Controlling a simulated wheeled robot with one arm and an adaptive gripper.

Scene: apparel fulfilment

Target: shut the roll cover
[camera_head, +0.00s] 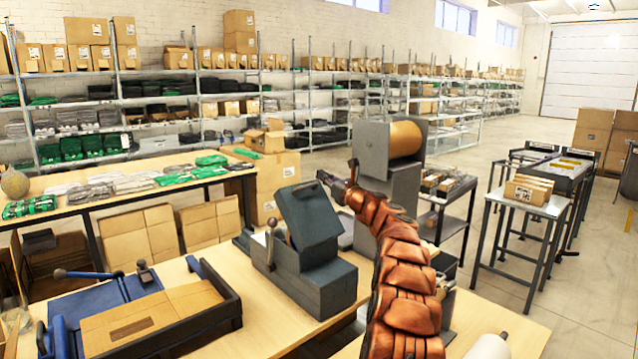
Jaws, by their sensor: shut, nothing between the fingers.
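A dark grey machine (305,280) stands on the wooden table in the head view. Its roll cover (306,212) is raised and leans back, open above the body. A little blue shows beside the cover's left edge; the inside is mostly hidden. My copper-coloured arm reaches up from the bottom of the picture. My gripper (324,178) is shut and empty, in the air just above and right of the cover's upper edge. I cannot tell whether it touches the cover.
A lever with a round knob (270,225) stands at the machine's left. A blue and black press with cardboard (150,320) lies front left. A grey stand with a brown roll (406,138) is behind my arm. A white roll (488,347) sits at the front right.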

